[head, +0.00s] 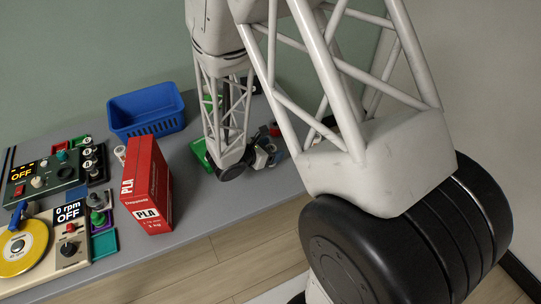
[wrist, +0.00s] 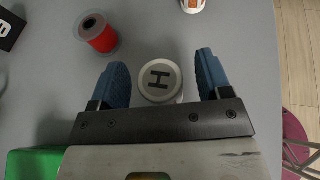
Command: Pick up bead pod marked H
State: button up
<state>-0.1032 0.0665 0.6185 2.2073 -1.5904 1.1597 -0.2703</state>
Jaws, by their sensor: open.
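The bead pod marked H (wrist: 159,80) shows in the wrist view as a round pale lid with a dark H, seen from above on the grey table. My gripper (wrist: 160,72) is open, with one blue finger to the left of the pod and one to the right. Gaps show between the pod and both fingers, and the near edge of the pod meets the dark gripper bar in the picture. In the head view my gripper (head: 264,155) is low over the table's right part, and the pod cannot be made out there.
A red spool (wrist: 97,33) stands left of the pod, and a white item with an orange mark (wrist: 193,4) lies beyond it. A green bin (wrist: 33,163) is near the gripper's left. In the head view are a red PLA box (head: 148,185) and a blue basket (head: 146,112). The table edge (wrist: 277,60) is at right.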

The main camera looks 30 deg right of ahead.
aim_at(271, 148)
jog(key=c, duration=1)
jog(key=shift+r, duration=0.1)
jog(key=shift+r, duration=4.95)
